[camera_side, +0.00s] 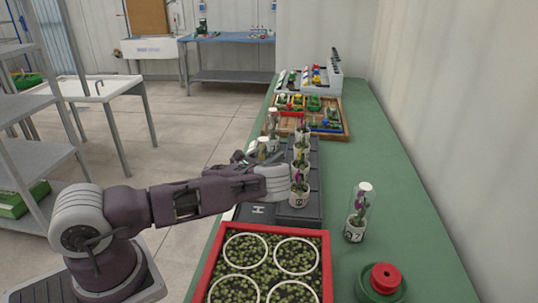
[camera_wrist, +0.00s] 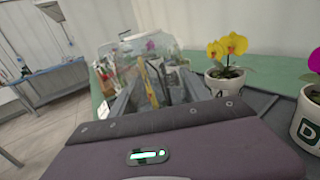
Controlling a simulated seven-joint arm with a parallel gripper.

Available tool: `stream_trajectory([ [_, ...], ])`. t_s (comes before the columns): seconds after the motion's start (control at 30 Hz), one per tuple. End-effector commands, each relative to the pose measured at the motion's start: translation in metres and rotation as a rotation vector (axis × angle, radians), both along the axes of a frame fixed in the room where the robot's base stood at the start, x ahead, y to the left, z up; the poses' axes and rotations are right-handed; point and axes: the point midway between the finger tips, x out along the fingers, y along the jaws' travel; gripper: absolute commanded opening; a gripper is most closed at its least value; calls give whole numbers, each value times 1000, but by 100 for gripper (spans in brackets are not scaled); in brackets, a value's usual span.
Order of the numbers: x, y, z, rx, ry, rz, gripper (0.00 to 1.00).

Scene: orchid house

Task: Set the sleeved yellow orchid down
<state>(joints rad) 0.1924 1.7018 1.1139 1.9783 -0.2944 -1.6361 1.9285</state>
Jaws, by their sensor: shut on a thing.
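My gripper (camera_wrist: 150,88) is shut on a clear-sleeved orchid (camera_wrist: 112,55); the sleeve fills the space between and beyond the fingers and looks tilted in the wrist view. Its flower colour is hard to make out through the sleeve and glare. In the side view my gripper (camera_side: 243,158) is at the left edge of the dark tray (camera_side: 310,215), partly behind my wrist. Whether the held pot touches anything below is hidden.
A bare yellow orchid (camera_wrist: 227,62) and a magenta orchid in a "D" pot (camera_wrist: 309,122) stand close on the right. A sleeved purple orchid (camera_side: 357,212) stands on the green bench (camera_side: 385,150). A red-rimmed tray (camera_side: 325,262) is in front; a wooden crate (camera_side: 340,128) is behind.

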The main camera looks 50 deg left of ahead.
Motion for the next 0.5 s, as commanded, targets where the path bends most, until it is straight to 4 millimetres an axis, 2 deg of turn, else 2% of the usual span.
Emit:
stream_trajectory([
  [0.1, 0, 0, -2, 0, 0, 0, 0],
  [0.13, 0, 0, -3, 0, 0, 0, 57],
  [0.23, 0, 0, -3, 0, 0, 1, 77],
  [0.5, 0, 0, -2, 0, 0, 0, 77],
])
